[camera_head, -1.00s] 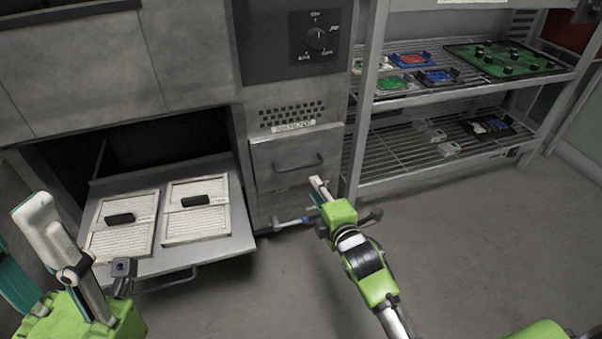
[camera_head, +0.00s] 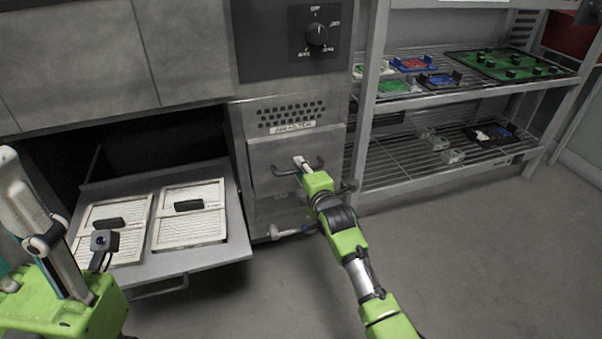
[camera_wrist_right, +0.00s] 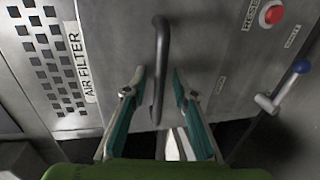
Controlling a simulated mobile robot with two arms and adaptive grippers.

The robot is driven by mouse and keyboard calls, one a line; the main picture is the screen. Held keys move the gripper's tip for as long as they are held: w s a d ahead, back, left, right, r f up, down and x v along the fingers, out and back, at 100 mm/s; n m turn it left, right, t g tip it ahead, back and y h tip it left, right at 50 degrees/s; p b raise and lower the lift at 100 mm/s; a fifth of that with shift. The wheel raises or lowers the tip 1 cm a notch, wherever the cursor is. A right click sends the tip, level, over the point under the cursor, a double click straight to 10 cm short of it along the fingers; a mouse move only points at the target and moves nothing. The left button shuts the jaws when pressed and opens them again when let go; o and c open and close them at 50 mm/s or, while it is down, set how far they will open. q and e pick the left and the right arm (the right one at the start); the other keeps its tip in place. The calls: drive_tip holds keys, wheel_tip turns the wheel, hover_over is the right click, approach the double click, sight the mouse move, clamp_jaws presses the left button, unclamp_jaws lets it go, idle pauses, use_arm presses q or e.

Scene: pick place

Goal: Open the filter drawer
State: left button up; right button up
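The filter drawer (camera_head: 262,155) is the grey metal front under the vent holes and the label, and it is shut. In the right wrist view the label (camera_wrist_right: 78,60) reads AIR FILTER. The drawer's bar handle (camera_wrist_right: 160,50) stands between the two fingers of my right gripper (camera_wrist_right: 156,82), which is open with a gap on both sides of the bar.
A pulled-out tray (camera_head: 240,235) on the left bears two white filters (camera_head: 190,228) with black grips. A red button (camera_wrist_right: 271,14) and a blue-tipped lever (camera_wrist_right: 285,85) are near the handle. A wire shelf (camera_head: 400,150) with parts stands to the right. The floor in front is free.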

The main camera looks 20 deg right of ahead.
clamp_jaws()
drive_tip(key=shift+s, duration=0.1)
